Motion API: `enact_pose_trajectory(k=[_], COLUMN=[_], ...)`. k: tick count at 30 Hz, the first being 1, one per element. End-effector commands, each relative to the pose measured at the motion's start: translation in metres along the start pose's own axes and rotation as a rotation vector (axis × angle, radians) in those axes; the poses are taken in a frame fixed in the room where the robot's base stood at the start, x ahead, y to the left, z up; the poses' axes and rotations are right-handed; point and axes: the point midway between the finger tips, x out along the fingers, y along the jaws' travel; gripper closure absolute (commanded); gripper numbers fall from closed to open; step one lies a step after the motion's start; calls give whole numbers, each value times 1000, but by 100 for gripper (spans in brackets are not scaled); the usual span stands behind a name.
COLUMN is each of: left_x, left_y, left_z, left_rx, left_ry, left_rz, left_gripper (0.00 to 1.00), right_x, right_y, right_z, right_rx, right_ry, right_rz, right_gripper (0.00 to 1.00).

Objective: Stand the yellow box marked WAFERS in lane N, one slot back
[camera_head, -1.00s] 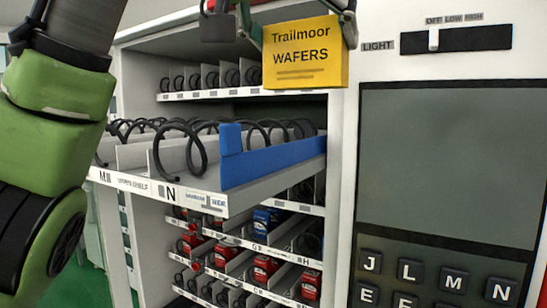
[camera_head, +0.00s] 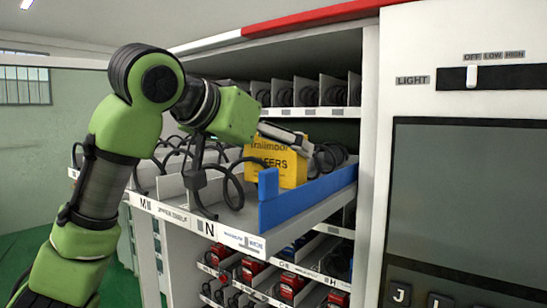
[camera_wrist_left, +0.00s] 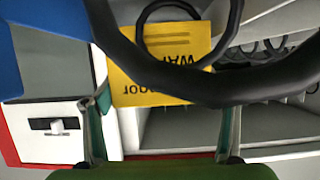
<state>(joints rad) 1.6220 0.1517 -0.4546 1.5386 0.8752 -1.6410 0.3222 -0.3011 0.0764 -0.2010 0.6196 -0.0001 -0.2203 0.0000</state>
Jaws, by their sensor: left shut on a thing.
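The yellow box marked WAFERS (camera_head: 280,164) is over the pulled-out shelf, above or within the lane marked N (camera_head: 208,228), behind the front part of that lane's black coil (camera_head: 228,182). My left gripper (camera_head: 288,139) is shut on the box near its top, reaching in from the left. In the left wrist view the box (camera_wrist_left: 150,88) shows upside down between the two fingers, with the dark coil crossing in front of it. The box's lower part is partly hidden, so I cannot tell whether it touches the lane floor. My right gripper is not in view.
A blue side wall (camera_head: 310,197) bounds the lane on the right. Lane M (camera_head: 143,203) and more coils lie to the left. An upper shelf (camera_head: 335,112) with coils is behind. The keypad panel (camera_head: 470,190) stands at the right.

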Motion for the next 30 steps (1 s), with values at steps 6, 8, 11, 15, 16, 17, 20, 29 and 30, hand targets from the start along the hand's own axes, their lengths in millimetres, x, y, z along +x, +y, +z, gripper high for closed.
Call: enact_pose_trajectory(k=[6,8,11,15,16,17,20,29,30], left_x=[8,10,11,11,11,11,12,12,12], left_y=[-1,-1,-1,0,0,0,0,0,0], left_z=[20,23,26,27,27,27,30,30,30], left_rx=[-1,-1,-2,-1,-1,-1,-1,-1,-1], left_ry=[-1,0,1,1,1,1,0,-1,-1], left_rz=[-1,-1,-1,-1,-1,-1,-1,-1,-1], left_gripper=[48,48,48,48,48,48,48,4,4], right_x=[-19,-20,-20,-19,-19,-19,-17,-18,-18], right_y=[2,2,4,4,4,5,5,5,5], right_z=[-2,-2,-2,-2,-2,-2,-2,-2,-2], right_rx=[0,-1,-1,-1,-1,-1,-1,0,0], right_ry=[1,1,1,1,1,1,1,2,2], right_rz=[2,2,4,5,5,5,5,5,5], right_gripper=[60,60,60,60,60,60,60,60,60])
